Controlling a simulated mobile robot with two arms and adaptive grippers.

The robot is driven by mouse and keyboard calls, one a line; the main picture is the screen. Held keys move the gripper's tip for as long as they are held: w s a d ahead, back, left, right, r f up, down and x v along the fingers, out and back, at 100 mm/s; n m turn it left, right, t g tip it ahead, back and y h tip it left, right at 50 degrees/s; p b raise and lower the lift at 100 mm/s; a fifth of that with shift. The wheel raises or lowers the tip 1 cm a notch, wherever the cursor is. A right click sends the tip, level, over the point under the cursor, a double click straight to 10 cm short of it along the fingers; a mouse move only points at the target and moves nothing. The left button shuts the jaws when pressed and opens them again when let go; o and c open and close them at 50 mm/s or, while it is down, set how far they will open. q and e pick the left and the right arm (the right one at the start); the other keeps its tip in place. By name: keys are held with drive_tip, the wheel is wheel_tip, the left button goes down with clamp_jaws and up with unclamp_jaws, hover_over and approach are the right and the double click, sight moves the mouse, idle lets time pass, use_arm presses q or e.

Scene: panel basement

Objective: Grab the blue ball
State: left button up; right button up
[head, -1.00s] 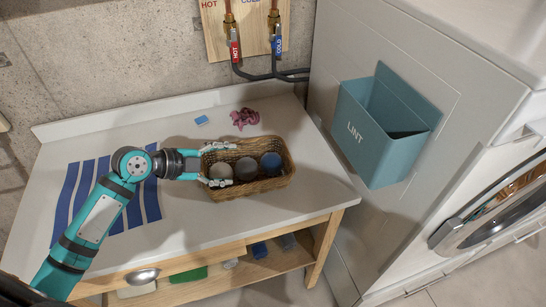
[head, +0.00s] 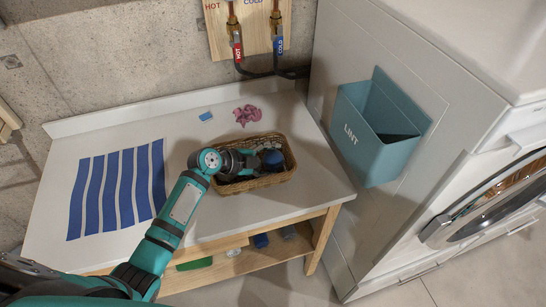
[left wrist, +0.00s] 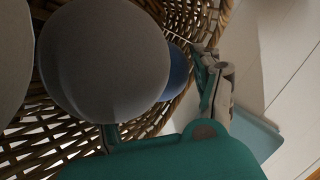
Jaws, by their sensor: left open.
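The blue ball (head: 273,158) sits at the right end of the wicker basket (head: 268,182) on the white table. In the left wrist view the blue ball (left wrist: 178,74) is partly hidden behind a large grey ball (left wrist: 105,60). Another pale ball (left wrist: 14,60) shows at that view's left edge. My left gripper (head: 262,155) is open inside the basket, over the middle and close to the blue ball. In the head view it hides the other balls. One finger shows beside the blue ball in the left wrist view. My right gripper is in neither view.
A pink cloth (head: 247,115) and a small blue block (head: 206,116) lie behind the basket. A blue-striped mat (head: 118,190) covers the table's left part. A teal lint bin (head: 375,135) hangs on the appliance to the right.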

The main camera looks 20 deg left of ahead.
use_arm(q)
drive_tip(key=shift+s+f, duration=0.15)
drive_tip(key=shift+f, duration=0.15)
drive_tip(key=c, duration=0.8)
